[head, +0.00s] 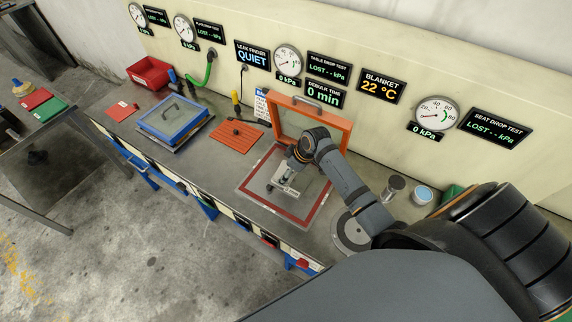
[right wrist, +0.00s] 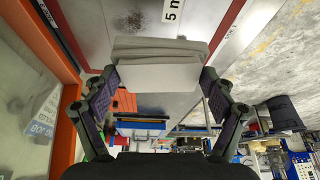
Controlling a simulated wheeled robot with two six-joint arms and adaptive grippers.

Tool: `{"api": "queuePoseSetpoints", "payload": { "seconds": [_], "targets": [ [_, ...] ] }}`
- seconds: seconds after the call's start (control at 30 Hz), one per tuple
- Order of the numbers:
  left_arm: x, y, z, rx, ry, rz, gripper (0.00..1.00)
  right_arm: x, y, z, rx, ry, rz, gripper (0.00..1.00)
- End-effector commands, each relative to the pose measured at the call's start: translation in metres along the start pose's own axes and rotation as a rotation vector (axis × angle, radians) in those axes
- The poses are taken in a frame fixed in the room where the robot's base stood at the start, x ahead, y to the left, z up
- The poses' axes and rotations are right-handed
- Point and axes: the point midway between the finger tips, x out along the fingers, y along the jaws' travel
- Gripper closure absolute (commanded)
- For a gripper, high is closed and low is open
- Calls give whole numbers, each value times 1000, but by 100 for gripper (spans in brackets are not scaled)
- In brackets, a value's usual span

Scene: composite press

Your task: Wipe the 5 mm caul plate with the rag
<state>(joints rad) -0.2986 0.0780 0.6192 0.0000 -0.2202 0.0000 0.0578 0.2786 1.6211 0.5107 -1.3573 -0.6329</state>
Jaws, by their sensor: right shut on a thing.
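The 5 mm caul plate (right wrist: 130,20) is a grey metal sheet at the top of the right wrist view, with a white label reading "5 m", the rest cut off. Dark smudges mark its surface. In the head view it lies inside a red-bordered square, partly hidden by my right gripper (head: 289,168). The rag (right wrist: 160,68) is a folded light grey cloth pinched between the fingers of my right gripper (right wrist: 160,85). It is close to the plate; I cannot tell whether it touches. My left gripper is not in view.
An orange-framed lid (head: 316,127) stands open behind the plate. A blue-framed unit (head: 172,118), an orange mat (head: 236,135) and a red bin (head: 150,73) lie to the left. A round grey disc (head: 351,232) and small cans (head: 422,195) are on the right.

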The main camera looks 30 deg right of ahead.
Motion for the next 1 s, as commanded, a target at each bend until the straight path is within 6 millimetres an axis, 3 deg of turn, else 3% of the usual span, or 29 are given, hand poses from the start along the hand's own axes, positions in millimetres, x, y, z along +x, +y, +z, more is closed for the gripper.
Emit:
{"api": "queuePoseSetpoints", "payload": {
  "seconds": [0.17,0.53,1.0],
  "targets": [
    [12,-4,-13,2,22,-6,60,12,0,4,1,0,1,51],
    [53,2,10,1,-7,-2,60,51,0,21,1,0,1,51],
    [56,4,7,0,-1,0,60,53,0,21,2,0,1,51]
  ]
}}
